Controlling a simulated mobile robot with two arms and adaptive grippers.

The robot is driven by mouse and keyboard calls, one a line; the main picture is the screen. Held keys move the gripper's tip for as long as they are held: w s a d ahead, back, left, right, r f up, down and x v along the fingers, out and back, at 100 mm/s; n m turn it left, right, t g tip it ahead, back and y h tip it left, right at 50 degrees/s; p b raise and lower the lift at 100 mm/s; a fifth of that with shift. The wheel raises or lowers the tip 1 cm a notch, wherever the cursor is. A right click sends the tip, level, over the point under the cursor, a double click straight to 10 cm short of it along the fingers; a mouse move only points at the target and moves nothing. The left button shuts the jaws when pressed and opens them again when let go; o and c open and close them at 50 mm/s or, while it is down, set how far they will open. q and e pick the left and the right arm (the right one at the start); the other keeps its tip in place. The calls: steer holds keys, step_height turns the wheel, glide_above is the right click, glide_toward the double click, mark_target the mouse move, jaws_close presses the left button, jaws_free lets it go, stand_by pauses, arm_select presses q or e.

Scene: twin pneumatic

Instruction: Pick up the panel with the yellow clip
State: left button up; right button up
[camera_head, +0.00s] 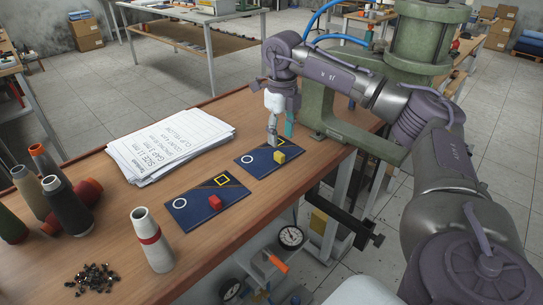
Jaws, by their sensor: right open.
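A dark blue panel (250,171) with a yellow clip (279,156) lies flat on the wooden table, near its right edge. It has a white ring mark and a yellow square outline. A second dark blue panel (193,217) with a red clip (215,202) lies nearer, to its left. My right gripper (280,131) points down just above the far edge of the yellow-clip panel. Its fingers are apart with nothing seen between them, and they partly cover the yellow square outline. I cannot tell whether they touch the panel. My left gripper is out of view.
A stack of printed sheets (170,143) lies left of the panels. Thread cones, including a grey one with a red band (152,240), and a pile of small dark parts (92,279) are nearer. A green machine (345,125) stands beyond the table's right edge, close to my right arm.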

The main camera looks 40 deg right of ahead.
mark_target(280, 154)
steer(key=shift+w+f, duration=0.1)
steer(key=shift+f, duration=0.55)
steer(key=shift+w+f, duration=0.1)
steer(key=shift+f, duration=0.9)
step_height(280, 154, down, 3)
steer(key=shift+w+d+r+p, duration=0.1)
steer(key=shift+r+p, duration=0.1)
steer(key=shift+p, duration=0.2)
steer(key=shift+f, duration=0.6)
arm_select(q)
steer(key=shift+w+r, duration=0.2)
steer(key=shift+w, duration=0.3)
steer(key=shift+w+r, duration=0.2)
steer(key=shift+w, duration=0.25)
arm_select(e)
jaws_close()
